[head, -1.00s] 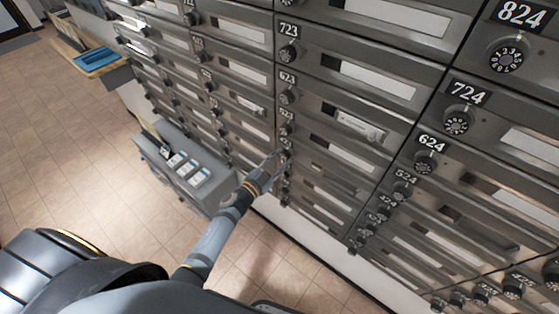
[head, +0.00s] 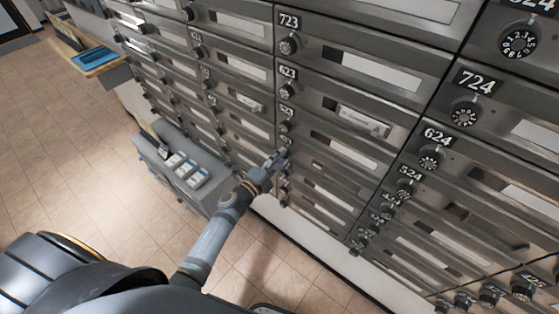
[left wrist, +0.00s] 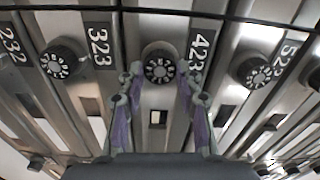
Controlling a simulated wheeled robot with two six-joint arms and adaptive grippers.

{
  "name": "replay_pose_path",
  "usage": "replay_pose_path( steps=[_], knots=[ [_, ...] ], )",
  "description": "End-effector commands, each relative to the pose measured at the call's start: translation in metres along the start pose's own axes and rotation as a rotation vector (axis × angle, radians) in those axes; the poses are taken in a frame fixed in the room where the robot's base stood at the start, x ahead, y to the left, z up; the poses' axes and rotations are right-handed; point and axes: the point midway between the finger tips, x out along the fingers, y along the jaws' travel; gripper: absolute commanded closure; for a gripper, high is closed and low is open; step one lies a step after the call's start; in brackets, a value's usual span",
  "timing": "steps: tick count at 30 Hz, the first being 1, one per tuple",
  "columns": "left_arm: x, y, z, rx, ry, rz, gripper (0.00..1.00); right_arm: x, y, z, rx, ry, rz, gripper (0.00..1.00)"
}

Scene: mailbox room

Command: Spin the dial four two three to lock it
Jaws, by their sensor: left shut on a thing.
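The dial of box 423 (left wrist: 158,68) is a round dark knob with white numerals, on the metal mailbox wall. Its label 423 (left wrist: 200,48) is just right of it in the left wrist view. My left gripper (left wrist: 158,80) has one finger on each side of this dial and is shut on it. In the head view my left gripper (head: 277,160) reaches the lower middle column of boxes and hides most of the dial there. The number the dial points to is too small to read. My right gripper is not in view.
In the left wrist view, the dial of 323 (left wrist: 60,60) is at left and the dial of 523 (left wrist: 252,69) at right, both close to my fingers. A grey cabinet (head: 212,195) stands left of my arm. The tiled floor (head: 70,165) at left is open.

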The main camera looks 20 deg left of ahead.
Motion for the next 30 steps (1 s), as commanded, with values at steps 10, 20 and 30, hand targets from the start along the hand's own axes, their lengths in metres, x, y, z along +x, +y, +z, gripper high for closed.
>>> replay_pose_path(
  steps=[10,20,30],
  knots=[
    [-0.001,0.004,0.0,0.327,0.0,0.001,0.97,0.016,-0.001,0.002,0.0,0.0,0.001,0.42],
    [-0.001,0.005,0.001,0.641,0.001,0.002,0.97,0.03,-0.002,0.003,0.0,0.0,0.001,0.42],
    [-0.001,0.005,0.001,0.963,0.001,0.002,0.97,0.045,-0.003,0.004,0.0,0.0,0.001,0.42]
  ],
)
